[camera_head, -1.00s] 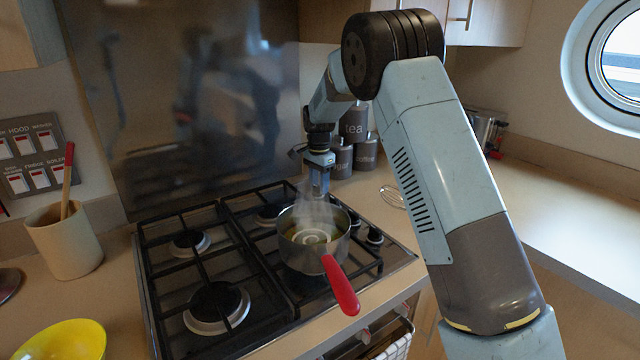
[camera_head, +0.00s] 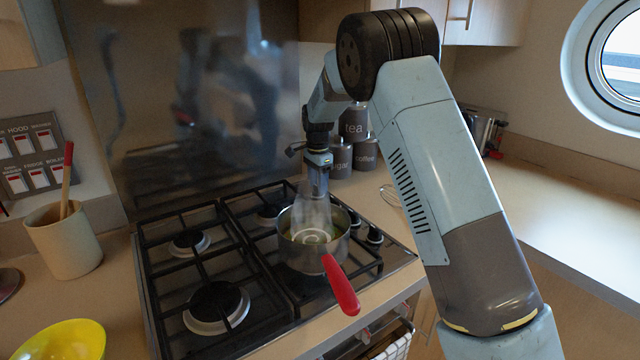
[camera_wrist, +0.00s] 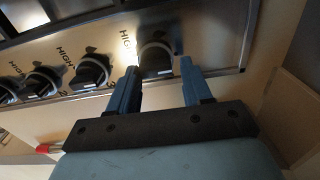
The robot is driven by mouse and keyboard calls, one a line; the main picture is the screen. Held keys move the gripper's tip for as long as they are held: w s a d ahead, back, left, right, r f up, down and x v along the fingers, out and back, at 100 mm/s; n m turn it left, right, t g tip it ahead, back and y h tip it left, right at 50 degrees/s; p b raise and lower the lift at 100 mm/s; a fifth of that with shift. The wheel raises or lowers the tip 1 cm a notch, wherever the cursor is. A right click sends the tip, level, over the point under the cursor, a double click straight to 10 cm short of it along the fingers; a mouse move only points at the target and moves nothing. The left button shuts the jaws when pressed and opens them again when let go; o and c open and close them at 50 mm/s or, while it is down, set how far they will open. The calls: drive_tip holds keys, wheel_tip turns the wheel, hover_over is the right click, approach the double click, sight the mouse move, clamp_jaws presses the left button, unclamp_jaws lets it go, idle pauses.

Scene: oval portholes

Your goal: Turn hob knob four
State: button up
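In the wrist view, a row of dark round hob knobs runs along the hob's metal strip, with "HIGH" printed beside them. The end knob (camera_wrist: 156,58) on the right lies between the tips of my open gripper (camera_wrist: 160,72). The left finger is close to the knob, and a gap shows by the right finger. I cannot tell whether either finger touches it. In the head view, my gripper (camera_head: 318,182) points down behind the saucepan, its fingers blurred by steam.
A steaming saucepan (camera_head: 314,258) with a red handle sits on the gas hob (camera_head: 160,310), close to my gripper. Dark canisters (camera_head: 365,155) stand behind, and a whisk (camera_head: 390,195) lies to the right. The right worktop (camera_head: 540,220) is mostly clear.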

drive_tip(key=shift+o, duration=1.4)
drive_tip(key=shift+d, duration=0.1)
wheel_tip(320, 180, up, 14)
drive_tip(key=shift+f, duration=0.2)
